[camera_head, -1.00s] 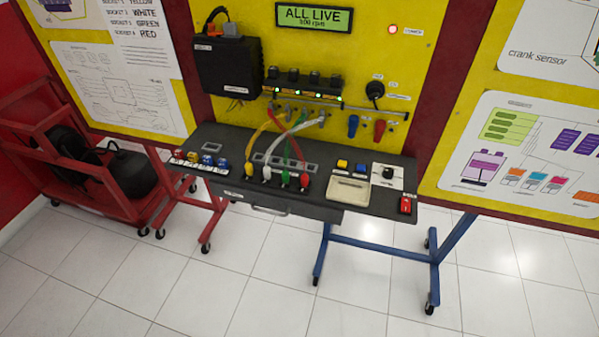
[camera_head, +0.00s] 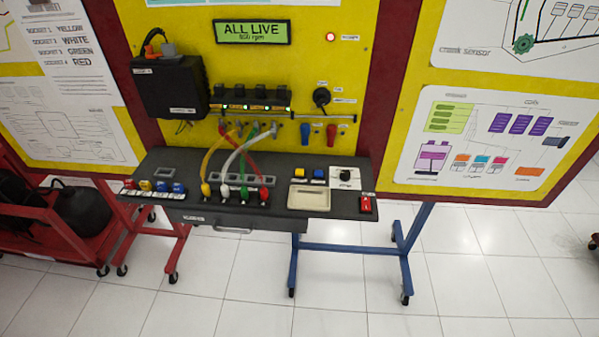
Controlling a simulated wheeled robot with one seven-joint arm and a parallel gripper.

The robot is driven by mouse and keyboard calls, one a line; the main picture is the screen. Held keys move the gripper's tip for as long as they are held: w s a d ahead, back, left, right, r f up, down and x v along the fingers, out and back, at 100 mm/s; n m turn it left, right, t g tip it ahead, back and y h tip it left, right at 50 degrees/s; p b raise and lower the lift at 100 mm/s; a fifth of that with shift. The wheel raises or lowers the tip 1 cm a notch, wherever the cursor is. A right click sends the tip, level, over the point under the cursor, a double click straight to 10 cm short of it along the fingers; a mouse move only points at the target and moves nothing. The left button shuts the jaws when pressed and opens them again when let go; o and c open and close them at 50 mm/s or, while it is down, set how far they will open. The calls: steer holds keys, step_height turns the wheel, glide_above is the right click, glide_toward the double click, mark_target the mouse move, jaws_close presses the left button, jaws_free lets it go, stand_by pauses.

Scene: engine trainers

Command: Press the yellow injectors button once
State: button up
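The yellow button (camera_head: 299,173) sits on the dark bench top, right of the coloured leads and behind a cream tray. A blue button (camera_head: 318,174) is just to its right. Their labels are too small to read. A second, smaller yellow piece (camera_head: 145,186) stands in a row of coloured parts at the bench's left end. The display (camera_head: 252,32) on the yellow panel reads "ALL LIVE" with an rpm line below. My gripper is not in view.
The bench (camera_head: 270,208) has a cream tray (camera_head: 309,198), a black knob (camera_head: 345,174) and a red switch (camera_head: 366,204). Yellow, white, green and red leads (camera_head: 238,155) arch over it. A red trolley (camera_head: 60,225) stands left. The tiled floor in front is clear.

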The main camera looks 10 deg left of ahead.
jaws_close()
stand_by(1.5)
